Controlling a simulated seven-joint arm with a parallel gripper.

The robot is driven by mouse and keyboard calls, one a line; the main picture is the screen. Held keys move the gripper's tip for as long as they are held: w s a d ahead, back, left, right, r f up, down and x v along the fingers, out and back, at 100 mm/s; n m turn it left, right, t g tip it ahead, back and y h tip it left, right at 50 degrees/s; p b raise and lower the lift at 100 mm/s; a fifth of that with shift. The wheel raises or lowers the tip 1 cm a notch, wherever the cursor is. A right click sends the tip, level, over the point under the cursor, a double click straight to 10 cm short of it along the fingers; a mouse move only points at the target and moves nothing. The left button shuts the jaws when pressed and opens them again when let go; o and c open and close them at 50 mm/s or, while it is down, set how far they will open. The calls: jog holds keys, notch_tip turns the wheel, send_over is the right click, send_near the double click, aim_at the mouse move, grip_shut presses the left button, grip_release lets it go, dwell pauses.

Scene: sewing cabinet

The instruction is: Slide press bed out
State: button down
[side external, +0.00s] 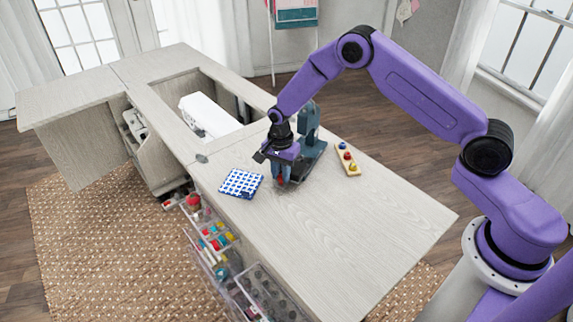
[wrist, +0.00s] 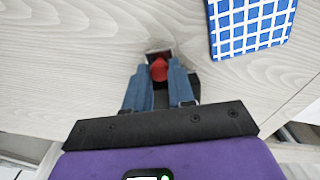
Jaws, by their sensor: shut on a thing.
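A dark teal press (side external: 308,140) stands on the cabinet top, with its flat base partly behind my gripper. My gripper (side external: 281,178) points down at the press's near end. In the wrist view, the blue fingers of my gripper (wrist: 158,78) are shut on a red knob (wrist: 158,70). A small grey piece (wrist: 158,54) shows just beyond the knob. A dark part (wrist: 193,84) shows beside the right finger. The knob is just visible in the side view (side external: 280,181). The press bed itself is mostly hidden by my gripper, and I cannot tell how far out it is.
A blue-and-white checked cloth (side external: 241,183) lies left of my gripper. A wooden strip with coloured knobs (side external: 348,160) lies right of the press. A white machine (side external: 207,115) sits in the cabinet opening. Open bins (side external: 217,235) hang on the front. The near right cabinet top (side external: 350,225) is clear.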

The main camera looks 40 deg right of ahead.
jog(key=a, duration=0.1)
jog(key=s+a, duration=0.1)
jog(key=a, duration=0.1)
jog(key=s+a, duration=0.1)
jog(key=shift+s+a, duration=0.1)
jog(key=shift+a, duration=0.3)
jog(key=c, duration=1)
grip_release()
jog(key=shift+o, duration=0.2)
jog(key=shift+r, duration=0.3)
notch_tip(320, 180, up, 17)
